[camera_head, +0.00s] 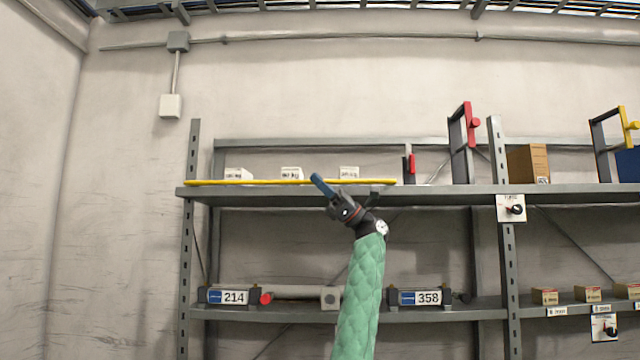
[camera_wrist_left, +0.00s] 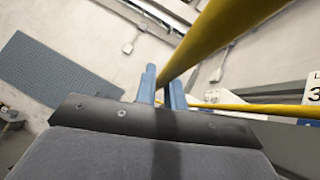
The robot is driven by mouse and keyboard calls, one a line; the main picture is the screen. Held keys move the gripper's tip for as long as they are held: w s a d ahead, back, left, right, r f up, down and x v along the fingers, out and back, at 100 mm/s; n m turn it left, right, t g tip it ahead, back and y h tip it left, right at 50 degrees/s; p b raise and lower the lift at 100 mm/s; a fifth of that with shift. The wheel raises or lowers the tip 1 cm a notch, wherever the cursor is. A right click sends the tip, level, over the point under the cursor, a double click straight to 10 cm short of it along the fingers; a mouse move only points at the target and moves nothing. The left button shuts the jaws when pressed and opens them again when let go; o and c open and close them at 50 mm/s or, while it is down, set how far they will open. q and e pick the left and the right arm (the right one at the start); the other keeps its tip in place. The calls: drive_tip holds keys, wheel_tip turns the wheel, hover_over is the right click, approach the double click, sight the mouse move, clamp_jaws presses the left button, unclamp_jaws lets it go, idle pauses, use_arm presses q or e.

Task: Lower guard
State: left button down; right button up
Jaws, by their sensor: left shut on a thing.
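A long yellow guard bar (camera_head: 250,182) runs level along the front edge of the upper shelf (camera_head: 440,190). My left gripper (camera_head: 318,182) reaches up to it from below, its blue fingers at the bar near its middle. In the left wrist view, the blue fingers (camera_wrist_left: 162,88) are close together on a thick yellow bar (camera_wrist_left: 220,35), which slants up to the right past the camera. A second, thinner yellow length (camera_wrist_left: 240,107) lies beyond the fingers; I cannot tell whether it belongs to the same bar. My right gripper is not in view.
Small white boxes (camera_head: 291,173) stand behind the bar. A red-handled frame (camera_head: 463,140) and a brown box (camera_head: 528,163) stand farther right on the shelf. A shelf upright (camera_head: 194,150) stands at the left.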

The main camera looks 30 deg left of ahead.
use_arm(q)
drive_tip(key=c, duration=1.5)
unclamp_jaws()
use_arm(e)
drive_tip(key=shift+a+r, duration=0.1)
